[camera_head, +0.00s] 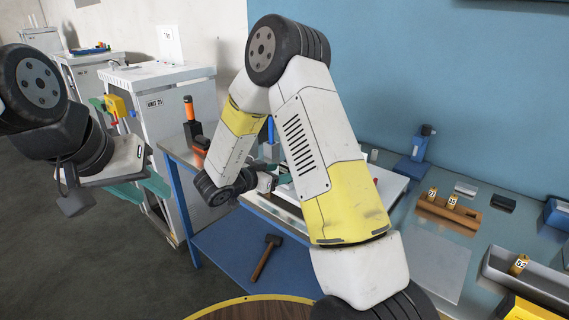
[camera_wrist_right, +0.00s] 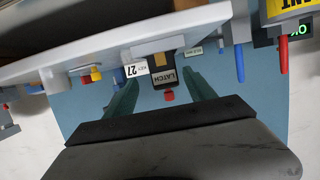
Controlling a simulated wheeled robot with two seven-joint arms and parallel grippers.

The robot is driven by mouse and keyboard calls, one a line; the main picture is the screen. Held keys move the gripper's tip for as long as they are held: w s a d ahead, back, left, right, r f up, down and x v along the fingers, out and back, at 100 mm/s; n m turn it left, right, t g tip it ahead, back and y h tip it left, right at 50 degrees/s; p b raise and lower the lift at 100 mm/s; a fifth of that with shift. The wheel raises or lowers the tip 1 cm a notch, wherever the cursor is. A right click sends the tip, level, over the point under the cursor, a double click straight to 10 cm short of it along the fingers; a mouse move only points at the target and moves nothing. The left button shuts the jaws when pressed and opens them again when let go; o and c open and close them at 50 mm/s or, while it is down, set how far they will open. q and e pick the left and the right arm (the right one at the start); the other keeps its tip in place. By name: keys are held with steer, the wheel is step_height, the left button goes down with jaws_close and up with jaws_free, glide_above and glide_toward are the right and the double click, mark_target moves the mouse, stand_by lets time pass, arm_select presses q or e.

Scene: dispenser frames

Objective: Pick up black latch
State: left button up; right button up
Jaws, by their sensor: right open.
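The black latch (camera_wrist_right: 166,72), marked LATCH, shows in the right wrist view beside a white "27" label and just above a small red tip. My right gripper (camera_wrist_right: 160,84) is open, with one green finger on each side of the latch; I see no clear contact. In the head view my right gripper (camera_head: 279,175) is over the workbench, partly hidden by my own arm. I cannot make out the latch there. My left gripper (camera_head: 143,189) is at the left with its green fingers apart and nothing between them, clear of the bench.
Blue and red pegs (camera_wrist_right: 239,64) hang near the latch in the wrist view. On the bench are a brown block with yellow-tagged pieces (camera_head: 449,213) and a grey tray (camera_head: 535,283). A hammer (camera_head: 266,257) lies on the lower shelf. A white cabinet (camera_head: 160,130) stands left.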

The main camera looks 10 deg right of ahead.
steer(key=x, duration=0.7)
steer(key=shift+w, duration=0.45)
jaws_close()
